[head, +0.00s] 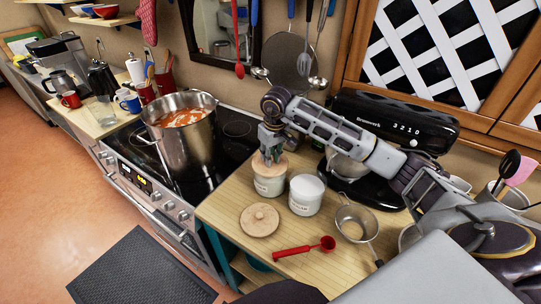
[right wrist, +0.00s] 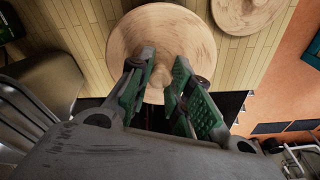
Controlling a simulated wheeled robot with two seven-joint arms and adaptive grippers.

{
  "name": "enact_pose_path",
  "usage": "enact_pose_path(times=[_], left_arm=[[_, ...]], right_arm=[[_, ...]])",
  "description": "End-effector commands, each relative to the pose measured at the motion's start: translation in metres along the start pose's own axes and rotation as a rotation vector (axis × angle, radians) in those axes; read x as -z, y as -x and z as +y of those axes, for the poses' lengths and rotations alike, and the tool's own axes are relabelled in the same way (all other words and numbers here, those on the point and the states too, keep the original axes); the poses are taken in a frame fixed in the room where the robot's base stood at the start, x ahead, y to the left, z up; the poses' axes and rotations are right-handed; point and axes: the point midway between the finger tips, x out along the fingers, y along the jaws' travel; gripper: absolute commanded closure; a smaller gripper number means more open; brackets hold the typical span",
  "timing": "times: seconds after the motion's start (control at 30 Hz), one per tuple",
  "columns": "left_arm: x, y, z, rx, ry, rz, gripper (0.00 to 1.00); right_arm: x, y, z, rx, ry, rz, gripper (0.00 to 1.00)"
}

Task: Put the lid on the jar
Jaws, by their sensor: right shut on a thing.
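My right gripper (head: 271,158) is shut on the knob of a round wooden lid (right wrist: 165,30), pointing down at it. In the head view this lid is at the mouth of a white labelled jar (head: 269,185); I cannot tell whether it is fully seated. My left gripper is not in view.
A red measuring spoon (head: 303,248) and a metal strainer (head: 357,222) lie on the wooden counter to the front right. A black stand mixer (head: 395,120) stands behind my right arm. A large steel pot (head: 184,140) of red soup is on the stove at left.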

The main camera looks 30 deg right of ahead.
Motion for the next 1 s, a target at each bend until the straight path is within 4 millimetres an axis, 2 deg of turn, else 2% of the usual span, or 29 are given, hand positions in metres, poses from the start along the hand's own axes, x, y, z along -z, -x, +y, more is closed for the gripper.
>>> enact_pose_path(times=[0.1, 0.13, 0.27, 0.73, 1.0], left_arm=[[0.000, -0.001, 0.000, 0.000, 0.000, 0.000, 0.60], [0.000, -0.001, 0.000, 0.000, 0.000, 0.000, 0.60], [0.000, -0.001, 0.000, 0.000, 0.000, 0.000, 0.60], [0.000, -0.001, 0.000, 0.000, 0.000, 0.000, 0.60], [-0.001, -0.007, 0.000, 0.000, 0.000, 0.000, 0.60]], right_arm=[[-0.001, -0.002, -0.001, 0.001, 0.001, -0.004, 1.00], [-0.001, -0.003, -0.001, 0.001, 0.001, -0.005, 0.76], [-0.001, -0.002, -0.001, 0.001, 0.001, -0.005, 0.59], [-0.001, 0.001, -0.001, 0.001, 0.001, -0.002, 0.58], [0.000, 0.018, 0.000, 0.000, 0.000, -0.001, 0.58]])
